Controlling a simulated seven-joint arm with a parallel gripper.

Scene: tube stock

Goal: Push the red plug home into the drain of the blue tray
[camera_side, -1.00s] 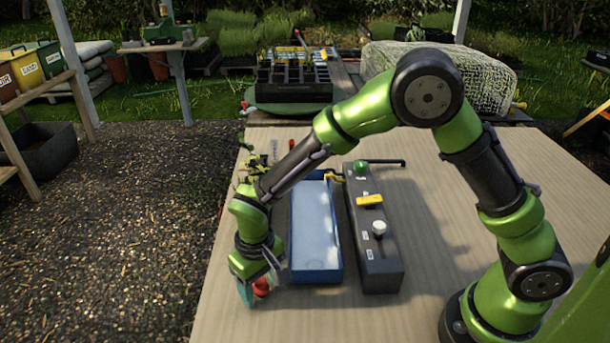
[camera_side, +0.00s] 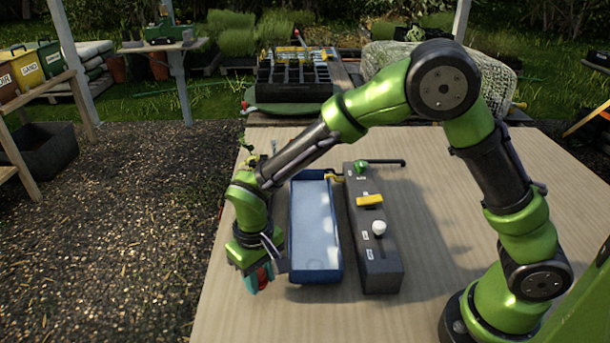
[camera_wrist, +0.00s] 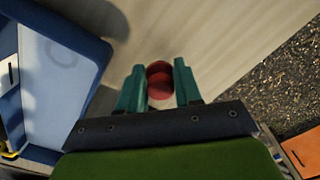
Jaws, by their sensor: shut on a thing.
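The red plug (camera_wrist: 160,80) is between the two teal fingers of my gripper (camera_wrist: 159,68), which is shut on it. In the side view my gripper (camera_side: 257,280) is just left of the near end of the blue tray (camera_side: 341,255), outside it. A bit of red shows between the fingers there; the rest of the plug is hidden. In the wrist view the tray (camera_wrist: 97,50) lies to the left, apart from the plug. A faint dark ring shows on its pale floor; I cannot tell whether it is the drain.
A dark grey box (camera_side: 380,275) with a green knob, a yellow handle (camera_side: 369,201) and a white knob (camera_side: 379,228) stands right of the tray. A yellow spout (camera_side: 334,177) is at the tray's far end. The wooden table's (camera_side: 430,260) left edge is close to my gripper.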

